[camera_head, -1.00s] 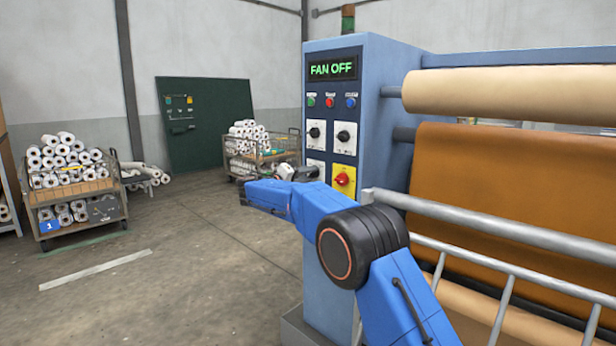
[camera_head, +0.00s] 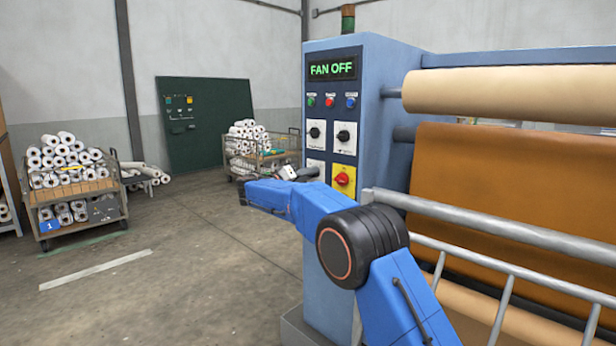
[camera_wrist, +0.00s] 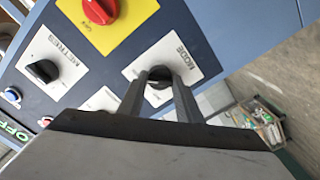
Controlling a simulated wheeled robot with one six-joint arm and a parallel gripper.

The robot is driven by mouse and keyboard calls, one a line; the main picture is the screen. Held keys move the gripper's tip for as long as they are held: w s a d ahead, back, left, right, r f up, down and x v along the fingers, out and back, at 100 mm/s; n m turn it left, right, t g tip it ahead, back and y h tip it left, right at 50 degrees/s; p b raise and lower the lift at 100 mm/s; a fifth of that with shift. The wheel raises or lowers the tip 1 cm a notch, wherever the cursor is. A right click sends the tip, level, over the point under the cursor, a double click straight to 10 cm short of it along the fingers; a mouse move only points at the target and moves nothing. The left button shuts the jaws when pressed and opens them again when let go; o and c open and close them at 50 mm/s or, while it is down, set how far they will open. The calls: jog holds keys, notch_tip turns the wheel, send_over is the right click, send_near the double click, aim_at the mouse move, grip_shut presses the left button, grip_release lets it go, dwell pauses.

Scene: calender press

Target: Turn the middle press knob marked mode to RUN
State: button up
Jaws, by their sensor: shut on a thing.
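The press panel is blue, with a lit display (camera_head: 332,67) reading FAN OFF. In the wrist view, the black mode knob (camera_wrist: 158,94) sits on a white plate (camera_wrist: 183,44) marked MODE. My gripper (camera_wrist: 160,77) is shut on this knob, one finger on each side. Its pointer and the RUN mark cannot be made out. In the head view, my gripper (camera_head: 298,173) is at the panel's lower left plate (camera_head: 316,165) and hides most of it.
A black knob marked METRES (camera_wrist: 43,72) and a red knob on a yellow plate (camera_wrist: 103,10) are close to the mode knob. Coloured buttons (camera_head: 329,102) sit under the display. A metal rail (camera_head: 480,222) runs at the right. Open floor (camera_head: 190,260) lies left.

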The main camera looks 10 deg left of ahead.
jog(key=o, duration=1)
jog(key=shift+o, duration=0.2)
jog(key=v, duration=1.7)
jog(key=shift+s, duration=0.2)
jog(key=shift+a+f, duration=0.1)
jog(key=shift+a, duration=0.05)
